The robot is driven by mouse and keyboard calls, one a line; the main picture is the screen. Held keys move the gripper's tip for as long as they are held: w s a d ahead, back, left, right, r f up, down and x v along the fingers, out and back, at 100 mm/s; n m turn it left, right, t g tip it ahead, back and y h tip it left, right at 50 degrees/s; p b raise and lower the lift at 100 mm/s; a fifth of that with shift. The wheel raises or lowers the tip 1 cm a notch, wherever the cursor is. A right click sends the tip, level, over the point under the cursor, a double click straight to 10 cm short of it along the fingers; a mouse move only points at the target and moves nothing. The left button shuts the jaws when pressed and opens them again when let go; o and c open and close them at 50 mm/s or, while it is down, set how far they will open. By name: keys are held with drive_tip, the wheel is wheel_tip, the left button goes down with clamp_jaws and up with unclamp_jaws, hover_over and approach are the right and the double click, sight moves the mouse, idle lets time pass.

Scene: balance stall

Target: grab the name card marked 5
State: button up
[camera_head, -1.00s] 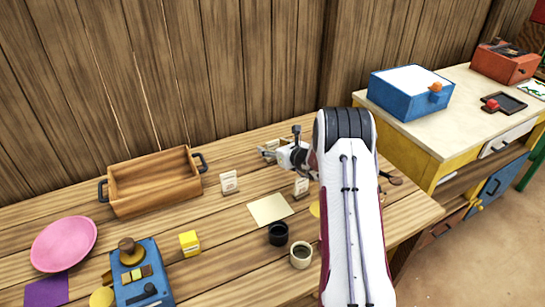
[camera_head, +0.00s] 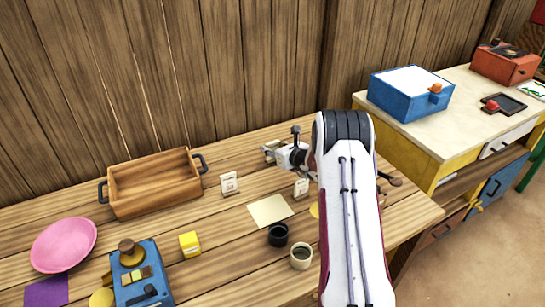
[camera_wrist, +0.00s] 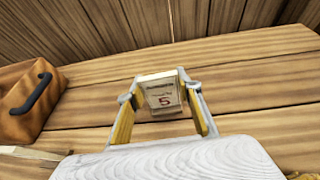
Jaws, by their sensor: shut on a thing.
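In the head view my gripper (camera_head: 268,152) is low over the back of the wooden table, left of my arm. The held card is too small to make out clearly there.
Two other small white cards stand on the table, one left (camera_head: 229,183) and one nearer my arm (camera_head: 301,187). A wooden tray (camera_head: 152,202) is at the left. A beige sheet (camera_head: 270,210), a black cup (camera_head: 278,235) and a pale cup (camera_head: 301,256) lie in front.

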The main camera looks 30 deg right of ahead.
drive_tip(key=shift+r, duration=0.15)
drive_tip(key=shift+r, duration=4.85)
drive_tip(key=shift+a, duration=0.1)
